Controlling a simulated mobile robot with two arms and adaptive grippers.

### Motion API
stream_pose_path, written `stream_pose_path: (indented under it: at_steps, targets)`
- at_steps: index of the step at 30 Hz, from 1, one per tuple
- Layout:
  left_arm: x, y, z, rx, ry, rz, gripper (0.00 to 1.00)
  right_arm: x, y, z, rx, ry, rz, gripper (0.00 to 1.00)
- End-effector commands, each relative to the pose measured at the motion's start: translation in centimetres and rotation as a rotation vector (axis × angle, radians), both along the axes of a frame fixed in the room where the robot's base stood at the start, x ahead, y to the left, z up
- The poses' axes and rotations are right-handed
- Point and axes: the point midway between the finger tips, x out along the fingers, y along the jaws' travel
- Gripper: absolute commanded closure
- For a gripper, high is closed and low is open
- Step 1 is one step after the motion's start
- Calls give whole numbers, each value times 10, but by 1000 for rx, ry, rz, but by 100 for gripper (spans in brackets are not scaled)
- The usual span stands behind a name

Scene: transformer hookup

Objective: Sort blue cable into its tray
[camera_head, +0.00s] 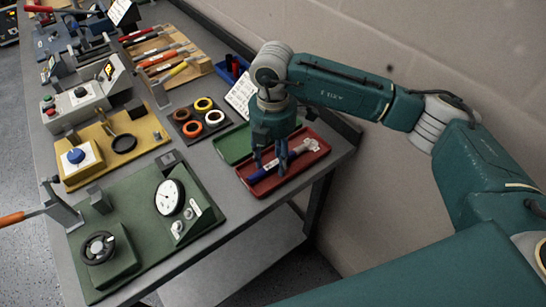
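A red tray (317,157) lies at the right edge of the workbench. In it lies a blue piece (257,176), perhaps the blue cable, with a pale grey end (308,145) to its right; my gripper partly hides the middle. My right gripper (270,165) points down over this tray, its two fingers apart around or just above the piece. I cannot tell whether they touch it. A green tray (230,147) sits just behind and left of the red one, partly hidden by my gripper. My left gripper is not in view.
A dark board with coloured rings (203,117) lies left of the trays. A green panel with a dial (169,197) and a black handwheel (98,247) fills the near bench. A wall runs along the right.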

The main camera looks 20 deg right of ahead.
Motion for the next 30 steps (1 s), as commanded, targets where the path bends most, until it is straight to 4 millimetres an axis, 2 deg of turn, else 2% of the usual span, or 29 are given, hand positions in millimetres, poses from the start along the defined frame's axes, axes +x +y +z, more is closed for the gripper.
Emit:
stream_pose_path:
  at_steps: [11, 30]
  targets:
    - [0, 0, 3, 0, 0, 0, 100, 0, 0, 4, 0, 1, 0, 54]
    - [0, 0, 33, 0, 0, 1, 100, 0, 0, 55, 0, 1, 1, 54]
